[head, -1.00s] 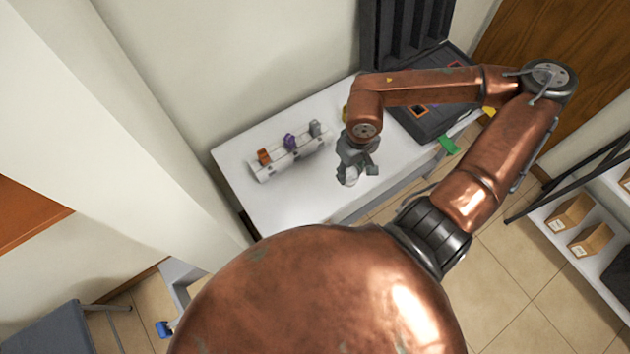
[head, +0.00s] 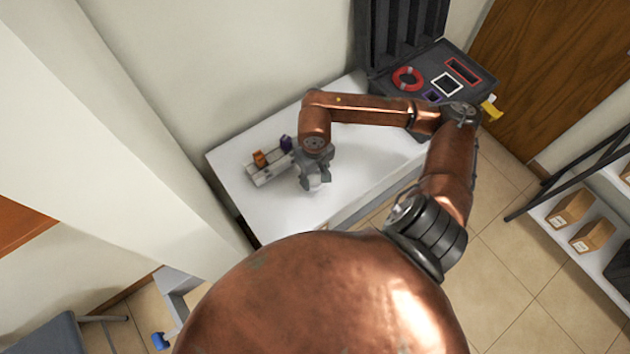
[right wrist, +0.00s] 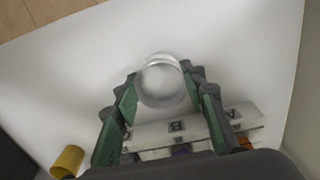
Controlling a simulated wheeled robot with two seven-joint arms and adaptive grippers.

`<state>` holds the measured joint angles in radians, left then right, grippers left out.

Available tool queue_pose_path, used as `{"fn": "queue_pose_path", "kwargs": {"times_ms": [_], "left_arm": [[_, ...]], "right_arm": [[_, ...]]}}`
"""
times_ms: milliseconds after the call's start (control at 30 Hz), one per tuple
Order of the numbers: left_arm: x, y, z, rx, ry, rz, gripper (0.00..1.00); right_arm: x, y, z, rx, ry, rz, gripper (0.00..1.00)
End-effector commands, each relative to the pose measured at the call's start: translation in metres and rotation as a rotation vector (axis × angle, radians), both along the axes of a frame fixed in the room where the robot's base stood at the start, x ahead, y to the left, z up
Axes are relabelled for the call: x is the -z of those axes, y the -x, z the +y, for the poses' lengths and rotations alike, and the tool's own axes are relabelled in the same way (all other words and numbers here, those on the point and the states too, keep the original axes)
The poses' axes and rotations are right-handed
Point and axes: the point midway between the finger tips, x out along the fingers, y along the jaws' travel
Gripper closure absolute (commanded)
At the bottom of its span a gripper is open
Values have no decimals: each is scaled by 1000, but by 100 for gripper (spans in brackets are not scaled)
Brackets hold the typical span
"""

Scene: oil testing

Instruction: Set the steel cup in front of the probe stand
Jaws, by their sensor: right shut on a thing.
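The steel cup (right wrist: 162,84) shows as a round, shiny shape between the fingertips of my right gripper (right wrist: 160,98) in the right wrist view. The gripper is shut on it. In the head view my right gripper (head: 315,182) is over the white table, to the right of and in front of the probe stand (head: 268,173). The stand is a long white block holding an orange and a purple probe; my arm hides its right end. The stand also shows behind the cup (right wrist: 178,130) in the right wrist view. I cannot tell whether the cup touches the table. My left gripper is out of view.
The white table (head: 250,205) is bare in front of the stand. A yellow cylinder (right wrist: 68,160) is at the lower left of the right wrist view. An open black case (head: 408,98) lies at the table's right end. A wall runs behind.

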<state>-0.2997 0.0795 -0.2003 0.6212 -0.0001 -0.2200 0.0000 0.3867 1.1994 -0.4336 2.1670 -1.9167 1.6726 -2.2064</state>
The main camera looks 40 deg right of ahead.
Motion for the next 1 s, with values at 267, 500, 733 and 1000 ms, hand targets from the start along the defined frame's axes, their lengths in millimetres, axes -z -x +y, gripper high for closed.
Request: {"fn": "queue_pose_path", "kwargs": {"times_ms": [267,500,733,1000], "left_arm": [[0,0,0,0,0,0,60],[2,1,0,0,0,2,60],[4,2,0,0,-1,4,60],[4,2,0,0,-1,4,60]], "right_arm": [[26,1,-1,1,0,2,87],[27,1,-1,1,1,1,87],[28,1,-1,1,1,1,53],[28,1,-1,1,0,1,44]]}}
